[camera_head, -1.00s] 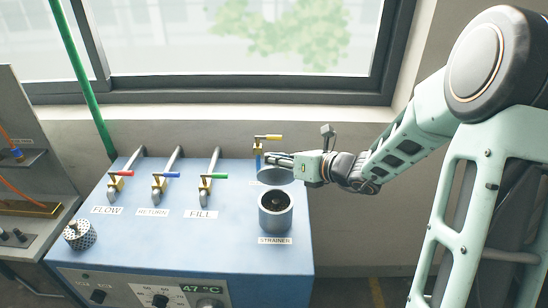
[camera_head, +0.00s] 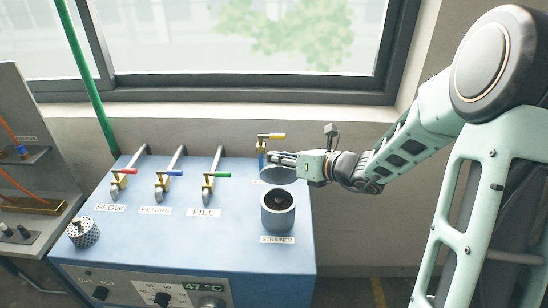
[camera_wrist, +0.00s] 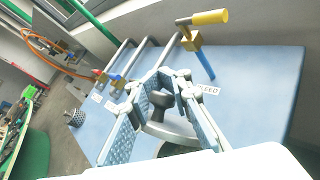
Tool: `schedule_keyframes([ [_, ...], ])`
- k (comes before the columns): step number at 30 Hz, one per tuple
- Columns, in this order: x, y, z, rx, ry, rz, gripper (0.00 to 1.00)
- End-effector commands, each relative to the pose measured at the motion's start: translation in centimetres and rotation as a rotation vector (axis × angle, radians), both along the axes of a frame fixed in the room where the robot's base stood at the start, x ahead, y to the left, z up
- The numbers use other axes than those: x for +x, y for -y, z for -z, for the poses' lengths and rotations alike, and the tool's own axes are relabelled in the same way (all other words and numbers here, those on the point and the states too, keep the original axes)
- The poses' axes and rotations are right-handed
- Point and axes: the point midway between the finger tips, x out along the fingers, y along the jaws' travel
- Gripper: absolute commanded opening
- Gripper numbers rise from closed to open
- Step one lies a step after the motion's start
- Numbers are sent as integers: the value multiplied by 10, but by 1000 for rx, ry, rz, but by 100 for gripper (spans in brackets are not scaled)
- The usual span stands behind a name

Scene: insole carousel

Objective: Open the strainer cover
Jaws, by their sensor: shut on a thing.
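The strainer housing (camera_head: 278,222) is a grey open-topped cylinder on the right of the blue bench, behind its STRAINER label. Its dark inside shows in the head view. The strainer cover (camera_head: 278,175) is a round grey disc, off the housing and behind its mouth. My gripper (camera_head: 276,158) reaches in from the right and is shut on the cover's knob. In the wrist view, my gripper's fingers (camera_wrist: 158,95) stand either side of the dark knob, with the grey cover (camera_wrist: 172,128) below them. The fingers and wrist hide part of the cover.
A yellow-handled valve (camera_head: 270,137) stands just behind my gripper. Valves with red (camera_head: 124,171), blue (camera_head: 170,173) and green (camera_head: 216,174) handles stand to the left. A perforated metal basket (camera_head: 83,232) sits at the left front. The bench top between basket and housing is clear.

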Motion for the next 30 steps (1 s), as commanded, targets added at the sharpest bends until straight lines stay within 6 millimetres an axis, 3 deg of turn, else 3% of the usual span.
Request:
schedule_keyframes([
  [1,4,14,4,-11,-6,29,0],
  [5,4,14,4,-11,-7,29,0],
  [6,4,14,4,-11,-7,29,18],
  [11,4,14,4,-12,-6,28,36],
  [30,1,8,3,-8,-4,14,36],
])
